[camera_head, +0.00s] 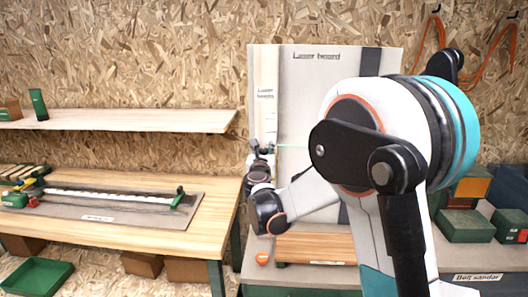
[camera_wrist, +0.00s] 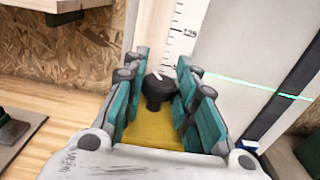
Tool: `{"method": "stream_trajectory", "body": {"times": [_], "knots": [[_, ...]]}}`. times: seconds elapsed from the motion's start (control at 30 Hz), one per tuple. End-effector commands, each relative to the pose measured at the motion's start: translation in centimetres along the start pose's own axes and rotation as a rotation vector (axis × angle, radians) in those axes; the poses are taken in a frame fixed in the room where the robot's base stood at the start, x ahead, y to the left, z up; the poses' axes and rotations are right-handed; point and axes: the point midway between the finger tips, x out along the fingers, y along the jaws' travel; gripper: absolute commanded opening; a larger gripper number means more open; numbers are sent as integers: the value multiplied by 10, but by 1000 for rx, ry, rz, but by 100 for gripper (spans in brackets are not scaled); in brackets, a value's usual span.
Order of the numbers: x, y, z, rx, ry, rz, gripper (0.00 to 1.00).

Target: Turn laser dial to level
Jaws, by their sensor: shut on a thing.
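The laser dial (camera_wrist: 157,90) is a black knob with a pale pointer mark on top, between the teal finger pads of my gripper (camera_wrist: 160,80) in the wrist view. My gripper is shut on the dial; the exact contact is partly hidden by the pads. In the head view my gripper (camera_head: 261,150) is at the left part of the laser board (camera_head: 310,85), and the dial cannot be made out there. A green laser line (camera_wrist: 258,88) crosses the board and the dark stripe (camera_wrist: 300,80) in the wrist view. A scale strip (camera_wrist: 180,32) stands beyond the dial.
A wooden workbench (camera_head: 215,205) with a grey mat (camera_head: 170,215) lies left, below a wall shelf (camera_head: 150,120). Green boxes (camera_head: 465,222) stand right of my arm. An orange object (camera_head: 262,258) sits below my gripper.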

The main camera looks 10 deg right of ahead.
Motion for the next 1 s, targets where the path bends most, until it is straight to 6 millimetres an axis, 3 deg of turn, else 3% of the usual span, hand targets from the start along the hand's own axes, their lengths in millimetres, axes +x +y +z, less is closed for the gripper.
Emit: {"method": "stream_trajectory", "body": {"times": [0.5,1.0], "knots": [[1,2,0,0,0,-372,3],[1,1,0,0,0,-463,3]]}}
